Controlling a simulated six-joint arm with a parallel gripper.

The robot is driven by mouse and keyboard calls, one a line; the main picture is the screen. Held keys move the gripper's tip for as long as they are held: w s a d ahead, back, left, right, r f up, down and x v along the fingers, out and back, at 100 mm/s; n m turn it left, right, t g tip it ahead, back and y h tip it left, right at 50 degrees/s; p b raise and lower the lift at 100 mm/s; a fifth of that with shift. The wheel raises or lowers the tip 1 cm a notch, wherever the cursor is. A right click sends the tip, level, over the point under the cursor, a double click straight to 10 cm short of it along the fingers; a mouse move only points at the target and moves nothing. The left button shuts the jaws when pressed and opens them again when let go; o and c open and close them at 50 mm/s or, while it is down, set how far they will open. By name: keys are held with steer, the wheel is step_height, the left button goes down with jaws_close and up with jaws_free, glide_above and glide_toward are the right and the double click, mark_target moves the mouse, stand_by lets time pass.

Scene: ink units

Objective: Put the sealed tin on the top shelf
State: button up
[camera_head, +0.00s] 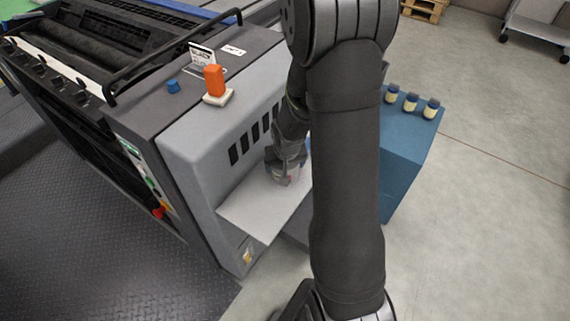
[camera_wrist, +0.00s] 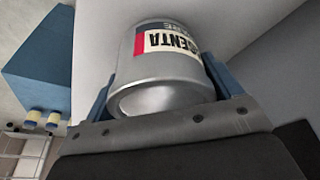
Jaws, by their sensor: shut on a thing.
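The tin (camera_wrist: 165,68) is a silver can with a white, red and dark label; part of a word ending in "ENTA" shows upside down. My gripper (camera_wrist: 160,92) has its blue fingers on both sides of the tin and is shut on it. In the head view my gripper (camera_head: 286,160) points down over a pale ledge (camera_head: 245,212) at the front of the grey machine. There the tin (camera_head: 285,178) shows small below the jaws, partly covered by them. I cannot tell whether it touches the ledge.
The machine's dark top (camera_head: 175,110) carries an orange-topped object (camera_head: 214,85), a small blue piece (camera_head: 173,87) and a sign card (camera_head: 202,60). A blue cabinet (camera_head: 405,150) at right bears three small jars (camera_head: 410,102). My arm hides the space between.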

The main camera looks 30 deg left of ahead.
steer(key=shift+f, duration=0.1)
steer(key=o, duration=1.2)
steer(key=v, duration=1.2)
steer(key=x, duration=1.2)
steer(key=shift+f, duration=0.1)
steer(key=shift+r, duration=0.25)
